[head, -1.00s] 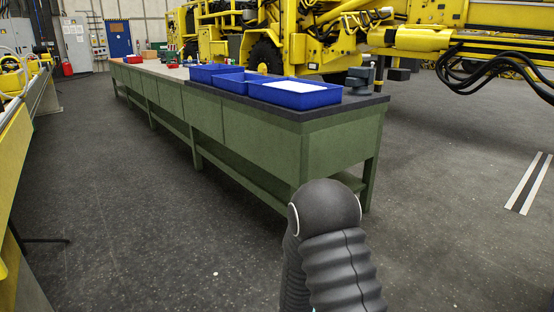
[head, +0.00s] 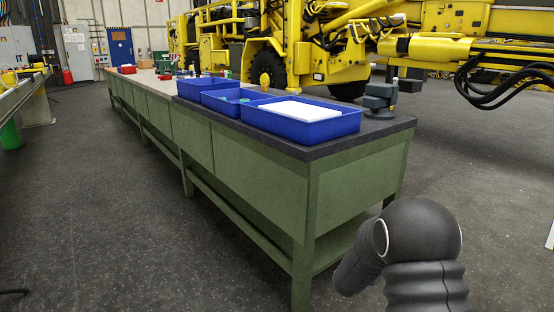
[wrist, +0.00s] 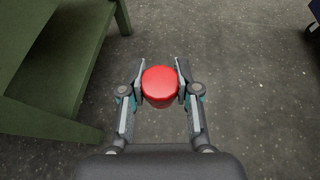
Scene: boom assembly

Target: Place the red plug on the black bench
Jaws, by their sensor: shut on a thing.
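A round red plug (wrist: 160,86) is held between the two fingers of my gripper (wrist: 160,80) in the wrist view, above the dark floor. The black bench top (head: 335,147) is the dark near end of the long green bench in the head view. In the wrist view the green bench frame (wrist: 50,60) stands to the left of my gripper, apart from it. In the head view my arm shows at the lower right, in front of the near end of the bench; the gripper and plug are not visible there.
Several blue trays (head: 305,125) stand on the black top, the nearest with a white sheet (head: 300,110) in it. A grey vise (head: 380,100) is at the far right corner. Bare black surface shows along the near edge. Yellow machinery (head: 330,50) stands behind.

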